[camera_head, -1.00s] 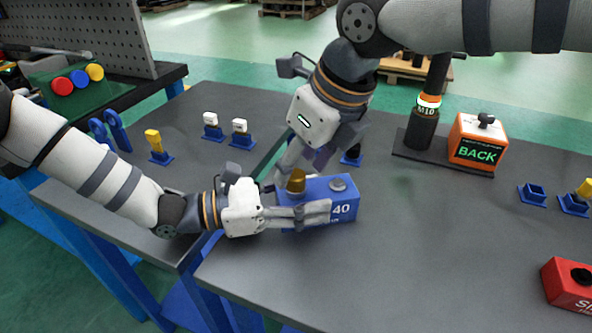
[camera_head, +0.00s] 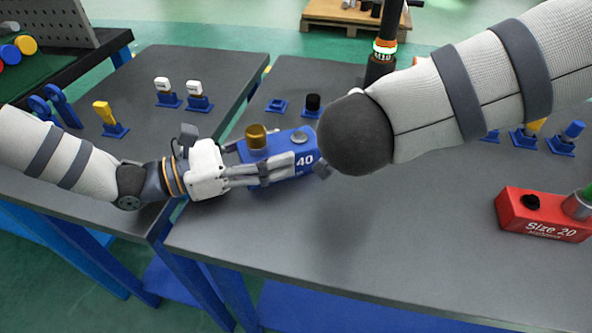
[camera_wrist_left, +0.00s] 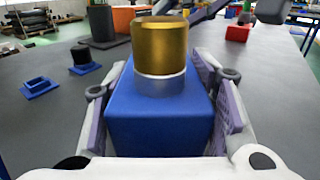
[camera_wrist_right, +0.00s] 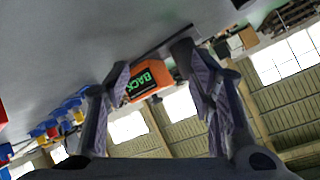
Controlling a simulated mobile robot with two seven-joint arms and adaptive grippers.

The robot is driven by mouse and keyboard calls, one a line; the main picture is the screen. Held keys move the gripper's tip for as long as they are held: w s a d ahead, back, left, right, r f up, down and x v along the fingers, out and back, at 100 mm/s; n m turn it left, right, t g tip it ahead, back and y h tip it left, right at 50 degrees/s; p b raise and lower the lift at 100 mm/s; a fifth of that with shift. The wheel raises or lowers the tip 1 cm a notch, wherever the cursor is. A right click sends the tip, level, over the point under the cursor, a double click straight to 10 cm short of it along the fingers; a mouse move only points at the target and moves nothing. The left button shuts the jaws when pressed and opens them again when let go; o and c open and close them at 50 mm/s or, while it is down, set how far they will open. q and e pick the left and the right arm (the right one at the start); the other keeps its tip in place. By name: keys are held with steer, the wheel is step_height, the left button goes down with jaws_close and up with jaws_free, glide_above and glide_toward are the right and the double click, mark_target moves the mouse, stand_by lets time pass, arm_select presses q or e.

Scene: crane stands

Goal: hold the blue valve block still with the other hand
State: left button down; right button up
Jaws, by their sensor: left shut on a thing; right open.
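The blue valve block (camera_head: 286,157), marked 40, sits on the grey table with a brass cylinder (camera_head: 256,137) on its top at the left end and a grey round cap at the other. My left gripper (camera_head: 268,170) is shut on the block, a finger along each side. In the left wrist view the block (camera_wrist_left: 158,118) lies between both finger pads, the brass cylinder (camera_wrist_left: 160,45) standing upright. My right gripper (camera_wrist_right: 158,90) is open and empty in the right wrist view. In the head view my right arm mostly hides it.
A red block (camera_head: 543,215) marked Size 20 sits at the right. An orange BACK box (camera_wrist_right: 148,80) shows in the right wrist view. Small blue stands with white-topped (camera_head: 164,86), yellow (camera_head: 105,112) and black (camera_head: 312,101) pieces stand around. The front middle table is clear.

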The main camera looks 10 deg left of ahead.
mark_target(260, 137)
steer(key=s+a+n+t+y, duration=0.1)
steer(key=n, duration=0.1)
steer(key=s+a+n+t+y, duration=0.1)
steer(key=n+y, duration=0.1)
steer(key=n, duration=0.1)
steer(key=s+a+n+t+y, duration=0.1)
steer(key=n, duration=0.2)
steer(key=shift+a+f+y, duration=0.15)
steer(key=shift+f+y, duration=0.1)
steer(key=shift+y, duration=0.05)
steer(key=s+a+n+y, duration=0.1)
steer(key=n, duration=0.1)
steer(key=s+a+n+y, duration=0.1)
steer(key=s+y, duration=0.1)
steer(key=shift+s+a+r+n+t, duration=0.1)
steer(key=shift+s+a+n+t, duration=0.05)
steer(key=shift+n+t, duration=0.2)
steer(key=s+a+r+n+g+y, duration=0.1)
steer(key=s+a+n+g+y, duration=0.15)
steer(key=s+n+y, duration=0.5)
steer(key=w+a, duration=0.2)
steer(key=a, duration=0.1)
steer(key=w+a+m+h, duration=0.1)
steer(key=w+a, duration=0.2)
steer(key=w+a+m, duration=0.1)
steer(key=w+a, duration=0.1)
steer(key=a, duration=0.1)
steer(key=shift+w+f, duration=0.15)
steer(key=shift+w, duration=0.05)
